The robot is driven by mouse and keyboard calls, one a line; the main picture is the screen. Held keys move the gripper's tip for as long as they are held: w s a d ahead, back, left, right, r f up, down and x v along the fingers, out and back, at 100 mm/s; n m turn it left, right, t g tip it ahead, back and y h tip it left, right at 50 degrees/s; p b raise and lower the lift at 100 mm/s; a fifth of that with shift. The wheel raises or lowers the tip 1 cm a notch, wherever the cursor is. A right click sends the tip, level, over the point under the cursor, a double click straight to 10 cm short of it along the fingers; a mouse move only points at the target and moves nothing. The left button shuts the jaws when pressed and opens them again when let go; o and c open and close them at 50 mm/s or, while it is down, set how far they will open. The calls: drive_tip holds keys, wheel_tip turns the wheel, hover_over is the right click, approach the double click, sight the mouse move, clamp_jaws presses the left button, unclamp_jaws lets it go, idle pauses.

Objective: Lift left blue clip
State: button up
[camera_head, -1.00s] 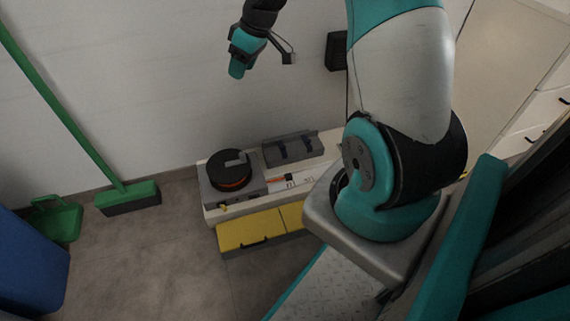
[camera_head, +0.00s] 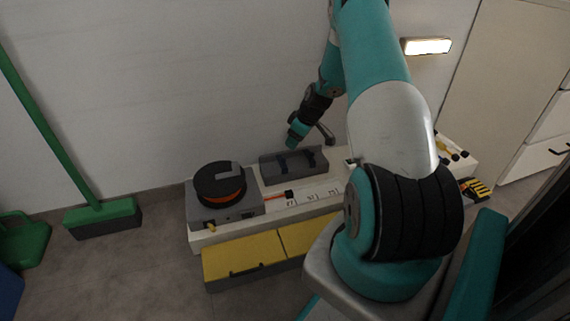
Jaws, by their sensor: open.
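A dark grey case (camera_head: 293,168) lies at the back of the low white bench, near the wall. Two dark blue clips sit on its front edge, the left blue clip (camera_head: 283,164) and the right blue clip (camera_head: 309,154). My gripper (camera_head: 292,143) hangs just above the case, over the area between the clips and close to the left one. It is open and holds nothing that I can see. Its fingertips are small and dark in this view. I cannot tell whether they touch the case.
A black round reel (camera_head: 218,182) on a grey box stands left on the bench (camera_head: 330,205). A screwdriver (camera_head: 283,196) and white numbered labels lie in front of the case. Yellow drawers (camera_head: 245,258) are below. A green broom (camera_head: 100,215) leans left. A white cabinet (camera_head: 500,80) stands right.

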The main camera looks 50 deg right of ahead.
sight(283, 159)
drive_tip(key=b+x, duration=0.4)
drive_tip(key=x, duration=0.6)
drive_tip(key=shift+w+b, duration=0.1)
drive_tip(key=shift+b, duration=0.25)
drive_tip(key=shift+c, duration=0.4)
drive_tip(key=shift+r, duration=0.1)
clamp_jaws()
